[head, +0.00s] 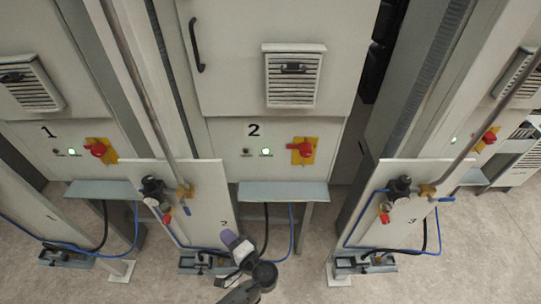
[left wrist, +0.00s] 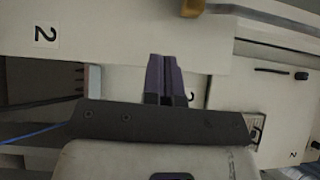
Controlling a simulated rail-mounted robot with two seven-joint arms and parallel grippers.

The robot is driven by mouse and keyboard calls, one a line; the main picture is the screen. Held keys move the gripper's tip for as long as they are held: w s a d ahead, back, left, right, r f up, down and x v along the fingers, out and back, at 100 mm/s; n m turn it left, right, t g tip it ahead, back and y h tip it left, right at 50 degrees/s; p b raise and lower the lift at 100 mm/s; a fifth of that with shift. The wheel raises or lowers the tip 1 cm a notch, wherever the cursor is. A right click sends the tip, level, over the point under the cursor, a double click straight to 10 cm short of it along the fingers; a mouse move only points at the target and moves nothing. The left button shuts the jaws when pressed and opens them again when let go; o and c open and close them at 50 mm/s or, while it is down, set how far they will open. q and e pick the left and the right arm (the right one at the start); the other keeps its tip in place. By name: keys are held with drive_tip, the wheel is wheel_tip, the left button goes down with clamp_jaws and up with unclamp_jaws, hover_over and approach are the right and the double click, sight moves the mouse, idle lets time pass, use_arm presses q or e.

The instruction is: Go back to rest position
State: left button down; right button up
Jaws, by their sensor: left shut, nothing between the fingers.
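My left gripper (head: 229,237) shows at the bottom middle of the head view, in front of the lower part of the narrow panel marked 2 (head: 208,190). In the left wrist view its two purple fingers (left wrist: 163,75) are together with nothing between them. They point towards pale panels, one with a number 2 label (left wrist: 45,34). I cannot tell how far the fingertips are from the panel. My right gripper is in neither view.
Cabinet 2 (head: 228,160) has a red switch (head: 303,150) on a yellow plate and a grey shelf (head: 283,193) below. The post panel marked 3 (head: 425,180) carries a valve and blue hoses. Cabinet 1 (head: 60,145) is at left. Open floor (head: 480,260) shows at lower right.

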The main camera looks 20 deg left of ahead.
use_arm(q)
drive_tip(key=s+d+r+n+h+p, duration=0.1)
drive_tip(key=s+d+r+h, duration=0.1)
drive_tip(key=d+r+h, duration=0.35)
drive_tip(key=s+d+r+n+h+p, duration=0.1)
drive_tip(key=s+d+r+h+p, duration=0.15)
drive_tip(key=h, duration=0.65)
drive_tip(key=s+a+g+h+p, duration=0.1)
drive_tip(key=s+a+g+p, duration=0.1)
drive_tip(key=s, duration=0.8)
drive_tip(key=s+a+n+g+h+p, duration=0.1)
drive_tip(key=s+p, duration=0.3)
drive_tip(key=s, duration=0.7)
drive_tip(key=shift+a+r+g, duration=0.25)
drive_tip(key=shift+a+g, duration=0.25)
drive_tip(key=shift+w, duration=0.1)
